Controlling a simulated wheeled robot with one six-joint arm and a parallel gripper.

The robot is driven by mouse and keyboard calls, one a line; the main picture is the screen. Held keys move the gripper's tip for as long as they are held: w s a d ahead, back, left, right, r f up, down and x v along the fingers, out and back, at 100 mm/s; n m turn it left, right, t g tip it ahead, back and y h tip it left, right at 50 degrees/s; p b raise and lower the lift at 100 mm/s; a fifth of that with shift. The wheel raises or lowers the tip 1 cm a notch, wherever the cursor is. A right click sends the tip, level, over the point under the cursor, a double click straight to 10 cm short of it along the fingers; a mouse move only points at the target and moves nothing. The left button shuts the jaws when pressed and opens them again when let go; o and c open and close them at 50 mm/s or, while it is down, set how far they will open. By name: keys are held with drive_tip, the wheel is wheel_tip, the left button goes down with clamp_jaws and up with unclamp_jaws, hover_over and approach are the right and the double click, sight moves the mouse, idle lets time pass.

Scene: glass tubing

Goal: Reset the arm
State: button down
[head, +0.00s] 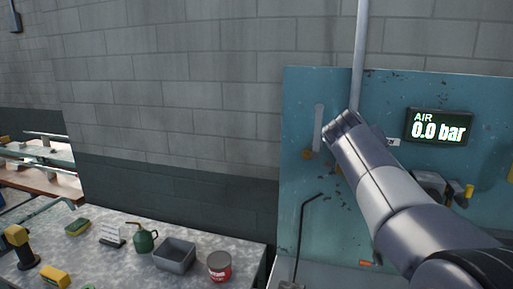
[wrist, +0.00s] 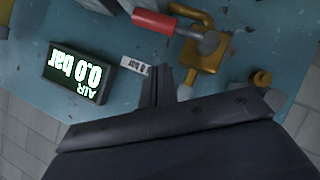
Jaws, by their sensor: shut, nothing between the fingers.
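My gripper (wrist: 166,84) shows in the wrist view as a dark bar with short fingers, shut with nothing between them. It is over the teal panel (wrist: 122,100), and I cannot tell the exact gap to it. In the head view my grey arm reaches from the lower right up and left in front of the same teal panel (head: 303,95); the fingers cannot be made out there. The air display (head: 437,127) reads 0.0 bar and appears upside down in the wrist view (wrist: 78,73). A red handle (wrist: 152,22) and a yellow fitting (wrist: 200,50) are near the fingers.
A grey table (head: 120,274) at the lower left holds a green oil can (head: 144,241), a grey bin (head: 174,257), a red-and-grey can (head: 219,266) and a yellow-black tool (head: 20,246). A pipe (head: 359,50) runs down to the panel. Space above the table is clear.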

drive_tip(key=shift+w+a+r+n+h, duration=0.15)
drive_tip(key=shift+a+r+n+h, duration=0.05)
drive_tip(key=shift+a+n+h, duration=0.2)
drive_tip(key=shift+w+a+r+n+h, duration=0.15)
drive_tip(key=shift+a+n+h, duration=0.15)
drive_tip(key=shift+a+h, duration=0.2)
drive_tip(key=shift+d, duration=0.15)
